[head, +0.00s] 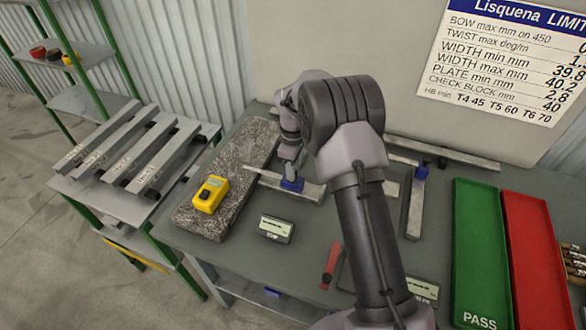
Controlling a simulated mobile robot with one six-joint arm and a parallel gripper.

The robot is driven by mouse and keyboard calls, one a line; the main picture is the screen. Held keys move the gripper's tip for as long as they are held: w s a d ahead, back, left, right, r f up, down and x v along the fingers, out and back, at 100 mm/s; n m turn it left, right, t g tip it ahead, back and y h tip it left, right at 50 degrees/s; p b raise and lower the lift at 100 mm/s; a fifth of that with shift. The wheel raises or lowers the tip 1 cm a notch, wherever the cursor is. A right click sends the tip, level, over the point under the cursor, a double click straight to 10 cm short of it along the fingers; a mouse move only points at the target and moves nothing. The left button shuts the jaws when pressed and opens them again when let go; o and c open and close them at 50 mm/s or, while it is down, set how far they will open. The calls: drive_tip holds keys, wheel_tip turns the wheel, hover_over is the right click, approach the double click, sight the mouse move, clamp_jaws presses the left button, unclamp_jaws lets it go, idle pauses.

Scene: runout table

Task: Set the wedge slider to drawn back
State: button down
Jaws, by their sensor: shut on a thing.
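My gripper (290,170) points down over the table, left of my forearm. It is shut on a small blue block (292,185), which looks like the wedge slider. The block sits at a pale flat metal bar (312,191) lying on the table beside the granite slab. My fingertips are small and partly merge with the block, so the exact hold is hard to see. The slider's position along its travel cannot be told from this view.
A yellow instrument (210,194) rests on the speckled slab (232,165). A small display box (276,229) and a red-handled tool (332,265) lie in front. Green (481,250) and red (540,260) trays lie right. Steel bars (130,150) lie on the left rack.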

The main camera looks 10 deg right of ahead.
drive_tip(key=s+d, duration=0.2)
drive_tip(key=d, duration=0.1)
drive_tip(key=s+d, duration=0.1)
drive_tip(key=d, duration=0.1)
drive_tip(key=shift+s, duration=0.1)
drive_tip(key=c, duration=1.5)
unclamp_jaws()
drive_tip(key=shift+c, duration=0.2)
drive_tip(key=o, duration=0.4)
drive_tip(key=shift+s+d, duration=0.15)
drive_tip(key=shift+r, duration=0.15)
wheel_tip(320, 180, up, 17)
drive_tip(key=p, duration=0.4)
